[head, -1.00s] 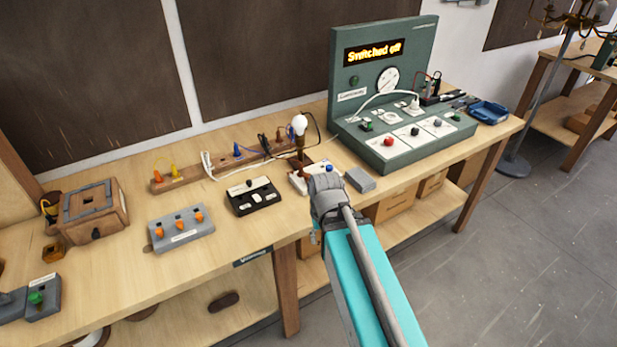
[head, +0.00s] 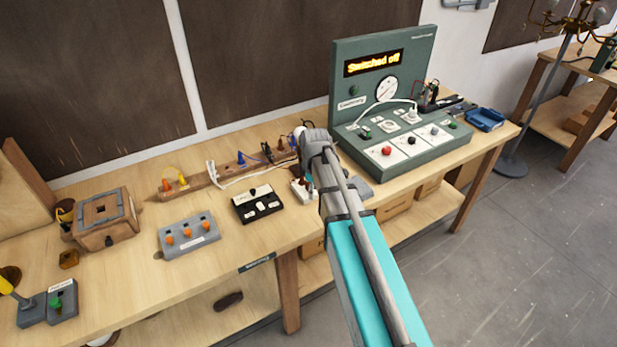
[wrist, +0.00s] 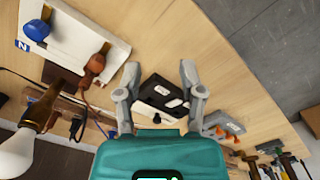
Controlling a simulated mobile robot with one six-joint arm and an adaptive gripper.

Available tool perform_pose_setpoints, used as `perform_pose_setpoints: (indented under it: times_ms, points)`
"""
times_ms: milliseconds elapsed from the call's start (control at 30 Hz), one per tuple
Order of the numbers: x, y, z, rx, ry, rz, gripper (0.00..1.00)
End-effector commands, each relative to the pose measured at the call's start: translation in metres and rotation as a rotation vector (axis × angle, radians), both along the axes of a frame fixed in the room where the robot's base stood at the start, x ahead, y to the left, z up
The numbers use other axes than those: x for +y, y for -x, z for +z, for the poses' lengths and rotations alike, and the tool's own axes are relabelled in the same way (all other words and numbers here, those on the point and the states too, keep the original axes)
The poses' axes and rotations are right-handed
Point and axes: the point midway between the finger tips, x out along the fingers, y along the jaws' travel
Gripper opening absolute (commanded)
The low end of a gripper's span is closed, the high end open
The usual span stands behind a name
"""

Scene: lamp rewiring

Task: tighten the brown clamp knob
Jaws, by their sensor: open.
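The brown clamp knob (wrist: 95,65) shows in the upper left of the wrist view, on a brown post at the edge of a white terminal block (wrist: 75,30). A blue knob (wrist: 37,30) sits on the same block beside an N label. My gripper (wrist: 159,72) is open and empty, its two fingers apart. The brown knob is left of the left finger and outside the jaws. In the head view the white block (head: 300,192) is partly hidden behind my arm, and my fingertips are mostly hidden too.
A black switch box (wrist: 160,92) lies between the fingers as seen from the wrist. A lamp bulb (wrist: 15,155) on its holder and cords stand close by at lower left. A green test console (head: 405,140) stands to the right of my arm. Bare table lies in front.

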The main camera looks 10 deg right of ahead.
Motion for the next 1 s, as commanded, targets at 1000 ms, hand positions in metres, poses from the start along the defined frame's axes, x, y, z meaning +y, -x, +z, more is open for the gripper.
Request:
perform_pose_setpoints:
  times_ms: [1000]
  points:
    - [-0.009, -0.114, 0.059, 0.0, -0.001, 0.809, 0.51]
